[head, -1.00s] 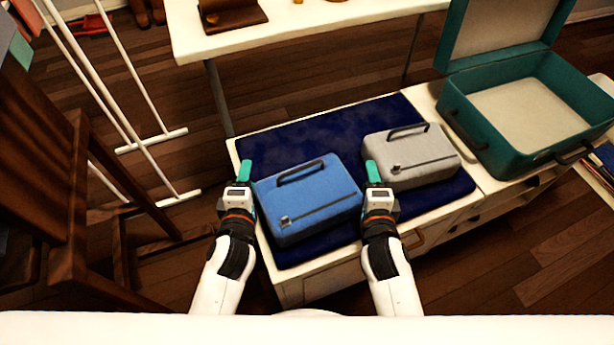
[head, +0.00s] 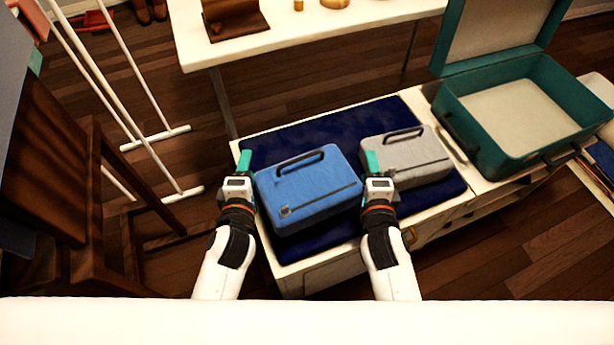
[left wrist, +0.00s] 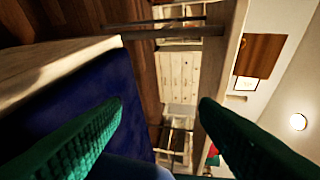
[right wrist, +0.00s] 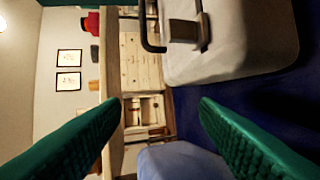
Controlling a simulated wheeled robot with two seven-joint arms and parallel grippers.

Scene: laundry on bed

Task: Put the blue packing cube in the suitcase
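The blue packing cube (head: 308,190) lies on the navy mat on the bench, its dark handle up at the far side. The teal suitcase (head: 483,162) stands open and empty at the right end of the bench, lid raised. My left gripper (head: 243,163) is at the cube's left side, and my right gripper (head: 371,163) is at its right side, between it and the grey cube. In the left wrist view the fingers (left wrist: 160,105) are apart with nothing held. In the right wrist view the fingers (right wrist: 160,105) are also apart, with a blue edge of the cube (right wrist: 185,162) at the bottom.
A grey packing cube (head: 408,158) lies on the mat (head: 345,118) right of the blue one, close to my right gripper. A white table (head: 300,32) with small items stands behind. A wooden chair (head: 60,190) and white rack (head: 130,90) stand at the left.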

